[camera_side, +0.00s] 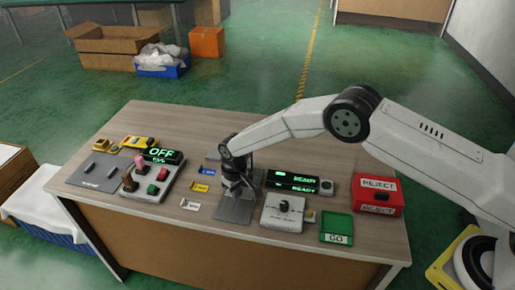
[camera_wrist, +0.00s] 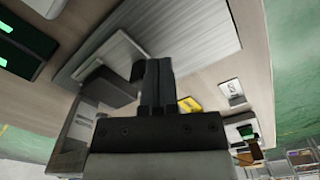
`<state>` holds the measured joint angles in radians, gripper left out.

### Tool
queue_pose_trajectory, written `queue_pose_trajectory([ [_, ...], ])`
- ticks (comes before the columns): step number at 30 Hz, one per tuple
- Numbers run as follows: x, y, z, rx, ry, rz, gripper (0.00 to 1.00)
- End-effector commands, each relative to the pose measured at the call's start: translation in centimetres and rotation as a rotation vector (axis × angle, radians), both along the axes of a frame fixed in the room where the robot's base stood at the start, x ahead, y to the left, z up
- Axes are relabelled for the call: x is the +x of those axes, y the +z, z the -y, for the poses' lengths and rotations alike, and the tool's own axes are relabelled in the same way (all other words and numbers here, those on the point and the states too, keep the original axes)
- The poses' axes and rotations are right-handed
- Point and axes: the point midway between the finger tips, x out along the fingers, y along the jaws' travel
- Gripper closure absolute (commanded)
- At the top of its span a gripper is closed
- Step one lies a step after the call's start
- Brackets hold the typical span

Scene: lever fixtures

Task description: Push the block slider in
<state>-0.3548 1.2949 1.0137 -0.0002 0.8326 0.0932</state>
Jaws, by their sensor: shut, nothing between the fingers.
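My gripper (camera_side: 238,192) points down over a grey metal plate (camera_side: 234,210) in the middle of the table. Its two dark fingers (camera_wrist: 154,82) are together, with nothing between them. In the wrist view, a dark grey block (camera_wrist: 108,86) lies just left of the fingers, and a ribbed grey plate (camera_wrist: 195,38) lies behind them. The block looks like the block slider, but I cannot be sure. I cannot tell whether the fingers touch it. In the side view the gripper hides most of this fixture.
Right of the gripper are a green-lit display (camera_side: 292,181), a grey box with a black knob (camera_side: 284,212), a green GO tray (camera_side: 337,228) and a red REJECT box (camera_side: 378,194). Left are small coloured tags and a button panel (camera_side: 152,182) beside an OFF display (camera_side: 163,155).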

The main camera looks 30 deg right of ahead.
Motion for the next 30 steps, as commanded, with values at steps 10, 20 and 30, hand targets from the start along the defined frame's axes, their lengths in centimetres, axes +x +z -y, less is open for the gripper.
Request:
queue_pose_trajectory([
  [10,-0.4,0.0,-0.4,0.000,0.000,0.000,1.00],
  [20,-0.4,0.3,-0.5,0.000,0.000,0.000,1.00],
  [30,-0.4,2.0,-0.5,0.000,0.000,0.001,1.00],
])
